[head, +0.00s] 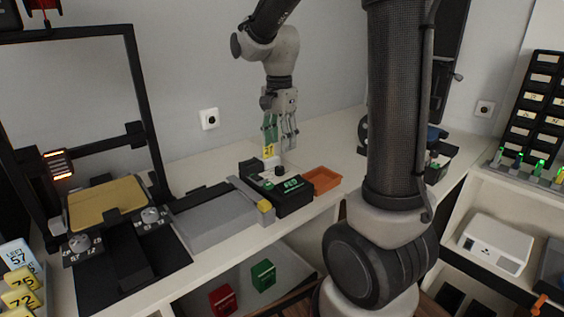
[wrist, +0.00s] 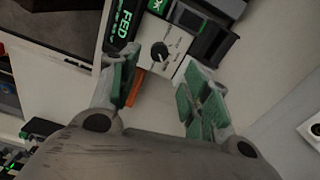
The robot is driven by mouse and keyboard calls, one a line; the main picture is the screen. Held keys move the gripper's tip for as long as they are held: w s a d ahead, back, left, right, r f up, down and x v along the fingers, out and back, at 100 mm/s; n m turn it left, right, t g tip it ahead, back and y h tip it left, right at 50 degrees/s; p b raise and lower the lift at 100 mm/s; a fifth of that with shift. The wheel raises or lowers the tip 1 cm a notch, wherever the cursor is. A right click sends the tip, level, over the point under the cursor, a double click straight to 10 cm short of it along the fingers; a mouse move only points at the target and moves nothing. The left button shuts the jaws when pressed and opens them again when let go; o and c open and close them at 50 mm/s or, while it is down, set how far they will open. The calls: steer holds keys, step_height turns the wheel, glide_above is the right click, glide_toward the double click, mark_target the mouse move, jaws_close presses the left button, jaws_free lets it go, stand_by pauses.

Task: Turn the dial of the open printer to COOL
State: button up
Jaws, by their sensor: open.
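A black round dial (wrist: 160,52) with a pale pointer mark sits on a white panel (wrist: 178,68) in the wrist view. Small print surrounds it, too small to read, so I cannot tell its setting. In the head view a dark knob (head: 280,171) shows just below my gripper (head: 281,146). My gripper (wrist: 160,92) is open and empty, its green-padded fingers spread apart, with the dial beyond the gap between them. The open printer (head: 138,110), a black frame with a gold bed (head: 108,206), stands at the left. I cannot tell whether the dial's panel is joined to it.
A black box with a green FED label (head: 292,185) adjoins the dial. An orange tray (head: 322,183) lies to its right and a grey block (head: 215,221) to its left.

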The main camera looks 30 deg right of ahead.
mark_target(280, 167)
steer(key=shift+m, duration=0.7)
steer(key=shift+s+f, duration=0.1)
steer(key=shift+f, duration=0.15)
step_height(280, 167, down, 7)
steer(key=shift+f, duration=0.2)
